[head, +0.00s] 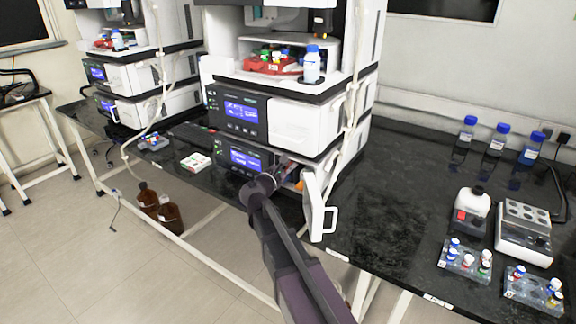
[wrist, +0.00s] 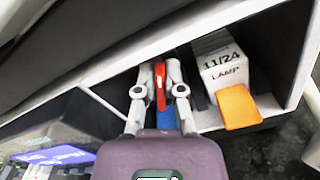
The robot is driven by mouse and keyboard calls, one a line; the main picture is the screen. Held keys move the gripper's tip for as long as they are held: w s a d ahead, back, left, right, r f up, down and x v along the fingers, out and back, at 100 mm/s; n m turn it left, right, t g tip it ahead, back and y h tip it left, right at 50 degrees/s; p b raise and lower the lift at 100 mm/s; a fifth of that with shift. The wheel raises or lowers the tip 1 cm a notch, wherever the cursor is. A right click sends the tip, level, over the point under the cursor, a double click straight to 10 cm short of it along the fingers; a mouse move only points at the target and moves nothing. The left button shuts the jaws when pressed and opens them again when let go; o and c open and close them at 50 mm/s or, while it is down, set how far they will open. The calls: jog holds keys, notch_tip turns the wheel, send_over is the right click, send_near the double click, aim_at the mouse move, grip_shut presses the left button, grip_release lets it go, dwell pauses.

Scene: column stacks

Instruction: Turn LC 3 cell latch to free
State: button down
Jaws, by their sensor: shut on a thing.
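In the wrist view my gripper (wrist: 160,88) reaches into an open compartment. Its fingers are closed on a narrow red latch (wrist: 159,73), which stands upright between them. A blue part (wrist: 166,119) shows just below the latch, between the fingers. In the head view my arm reaches the bottom module (head: 243,156) of the nearer instrument stack, and the gripper and latch are mostly hidden there. The module's white door (head: 315,208) with a loop handle hangs open at the right. I cannot read a stack number.
A white box marked "11/24 LAMP" (wrist: 221,66) with an orange tab (wrist: 238,107) sits right of the gripper in the compartment. The compartment walls are close. Bottles (head: 498,140) and vial racks (head: 466,259) stand on the right bench; its middle is clear.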

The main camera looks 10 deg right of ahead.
jog(key=m, duration=0.5)
jog(key=shift+s+d+f+m, duration=0.15)
jog(key=shift+d+f+m, duration=0.05)
jog(key=shift+d+m, duration=0.1)
jog(key=m, duration=0.4)
jog(key=m+b, duration=0.1)
jog(key=m, duration=0.1)
jog(key=shift+s+f, duration=0.1)
jog(key=shift+f, duration=0.2)
jog(key=c, duration=0.7)
grip_release()
jog(key=shift+c, duration=0.2)
jog(key=shift+n, duration=0.4)
